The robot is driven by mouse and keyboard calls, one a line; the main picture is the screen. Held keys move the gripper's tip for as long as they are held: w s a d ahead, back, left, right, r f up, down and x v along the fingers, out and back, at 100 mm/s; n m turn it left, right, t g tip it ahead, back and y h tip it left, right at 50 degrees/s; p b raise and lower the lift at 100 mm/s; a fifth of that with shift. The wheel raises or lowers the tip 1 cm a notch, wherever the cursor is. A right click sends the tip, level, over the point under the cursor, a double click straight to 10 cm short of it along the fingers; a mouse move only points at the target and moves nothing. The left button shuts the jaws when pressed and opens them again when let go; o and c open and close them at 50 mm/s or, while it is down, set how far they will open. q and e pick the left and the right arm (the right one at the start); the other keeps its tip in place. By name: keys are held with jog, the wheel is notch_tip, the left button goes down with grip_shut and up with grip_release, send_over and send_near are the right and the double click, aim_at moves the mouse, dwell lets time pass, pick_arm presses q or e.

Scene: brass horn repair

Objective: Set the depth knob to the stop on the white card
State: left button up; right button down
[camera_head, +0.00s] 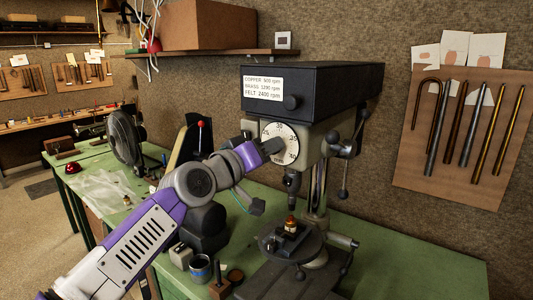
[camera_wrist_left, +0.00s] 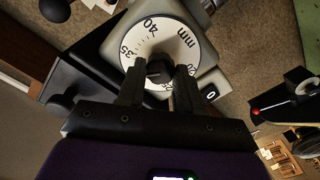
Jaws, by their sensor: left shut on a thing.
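The depth knob (camera_wrist_left: 159,69) is a small dark knob at the middle of a white round dial (camera_wrist_left: 181,41) marked in mm. The numbers 35 and 40 show on the dial; my fingers hide part of the scale. In the head view the dial (camera_head: 287,131) is on the front of the drill press. My left gripper (camera_head: 270,147) reaches it from the left and is shut on the knob; it also shows in the left wrist view (camera_wrist_left: 160,80). A white card (camera_head: 283,40) stands on the shelf, too small to read. My right gripper is not in view.
The dark drill press head (camera_head: 335,85) carries a speed label (camera_head: 263,88) for copper, brass and felt. Below it, a small brass-coloured part (camera_head: 291,222) sits on the round table. A lever (camera_head: 343,170) hangs at right.

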pick_arm(q)
jog(key=shift+m, duration=1.1)
jog(key=o, duration=1)
jog(key=shift+o, duration=0.2)
jog(key=shift+b, duration=0.3)
jog(key=b+v, duration=0.2)
jog(key=v, duration=0.5)
jog(key=shift+s, duration=0.25)
jog(key=shift+a, duration=0.15)
